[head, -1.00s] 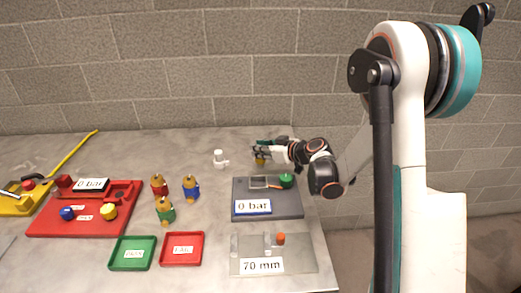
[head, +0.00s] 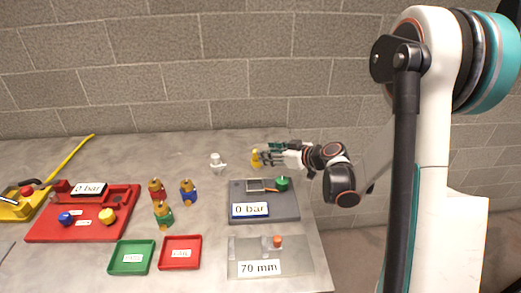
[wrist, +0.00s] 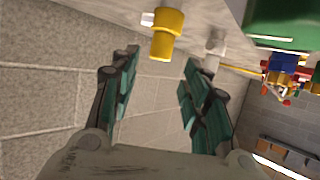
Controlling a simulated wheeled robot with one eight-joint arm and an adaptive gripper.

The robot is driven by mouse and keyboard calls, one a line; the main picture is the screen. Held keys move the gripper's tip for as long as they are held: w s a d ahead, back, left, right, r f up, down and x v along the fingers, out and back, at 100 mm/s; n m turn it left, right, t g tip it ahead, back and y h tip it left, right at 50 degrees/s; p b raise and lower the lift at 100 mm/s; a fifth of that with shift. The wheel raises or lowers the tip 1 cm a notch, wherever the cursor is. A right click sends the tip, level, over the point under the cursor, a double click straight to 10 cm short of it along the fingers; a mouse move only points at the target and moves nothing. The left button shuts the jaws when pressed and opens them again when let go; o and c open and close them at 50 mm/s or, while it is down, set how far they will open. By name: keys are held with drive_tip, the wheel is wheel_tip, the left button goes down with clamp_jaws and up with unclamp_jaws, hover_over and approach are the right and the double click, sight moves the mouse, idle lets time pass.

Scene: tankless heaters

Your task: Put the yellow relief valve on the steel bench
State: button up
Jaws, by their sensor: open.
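The yellow relief valve (head: 256,158) stands upright on the table towards the back, just left of my gripper's tips. My gripper (head: 266,156) is open and lies nearly level, pointing left at the valve. In the wrist view, my two fingers (wrist: 160,62) are wide apart and the yellow valve (wrist: 167,35) shows at their tips, between their lines. I cannot tell whether a finger touches it. The dark grey steel bench (head: 280,208) with a "0 bar" display, a green knob and a shallow frame lies in front of my gripper.
A white valve (head: 217,162) stands left of the yellow one. Red, blue and green valves (head: 162,214) stand mid-table. A red bench (head: 60,232), green tray (head: 112,270), red tray (head: 163,266) and "70 mm" plate (head: 300,262) lie around. A block wall (head: 200,70) is behind.

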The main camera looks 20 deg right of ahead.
drive_tip(key=p+v, duration=0.1)
drive_tip(key=v, duration=0.4)
drive_tip(key=shift+s+d, duration=0.1)
drive_tip(key=shift+s, duration=0.05)
